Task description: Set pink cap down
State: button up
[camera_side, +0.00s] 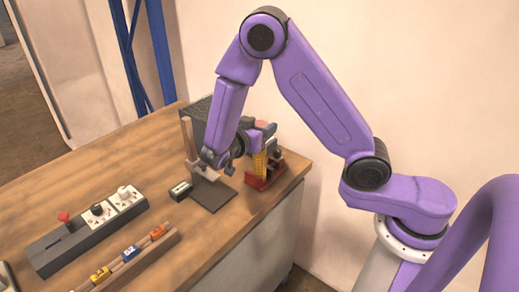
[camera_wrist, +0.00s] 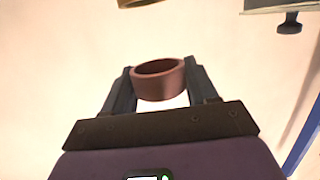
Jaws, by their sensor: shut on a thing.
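The pink cap (camera_wrist: 158,82) is a short, dull pink, hollow ring with its open top showing in the wrist view. My gripper (camera_wrist: 160,84) is shut on it, with one dark finger on each side. In the side view my gripper (camera_side: 202,160) is above the far part of the table, near a pale upright post (camera_side: 188,138) and above a dark flat mat (camera_side: 212,194). I cannot make out the cap clearly there.
A red and yellow fixture (camera_side: 264,172) stands right of my gripper. A grey panel (camera_side: 85,235) with knobs and a wooden rack (camera_side: 135,262) are nearer.

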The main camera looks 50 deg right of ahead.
notch_tip(320, 180, down, 7)
dwell(0.5)
jog(key=shift+f, duration=0.1)
jog(key=o, duration=1)
